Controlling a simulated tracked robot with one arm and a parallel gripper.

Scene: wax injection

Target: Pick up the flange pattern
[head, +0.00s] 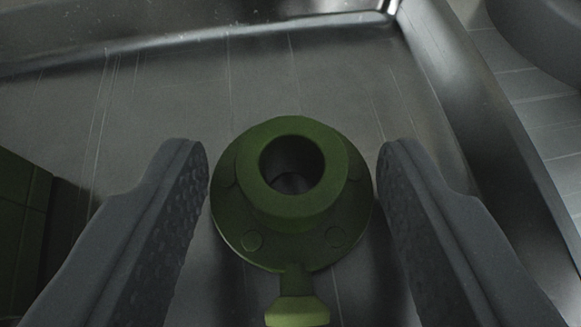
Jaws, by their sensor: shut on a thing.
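The flange pattern (236,228) is a green round disc with a raised hollow collar, small round marks on its flange and a short tab towards the bottom of the view. It is upright, with the collar facing my camera. A grey metal tray floor shows around it and through its bore. My gripper (292,185) has one dark textured finger on each side of the flange. The fingers are shut on the flange's left and right edges. I cannot tell whether the flange touches the tray floor.
The metal tray (480,120) has a raised wall on the right and another along the back. Green blocks (18,215) stand at the left, close to my left finger. Bare tray floor lies behind the flange. A round grey object (545,35) is outside the tray at the top right.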

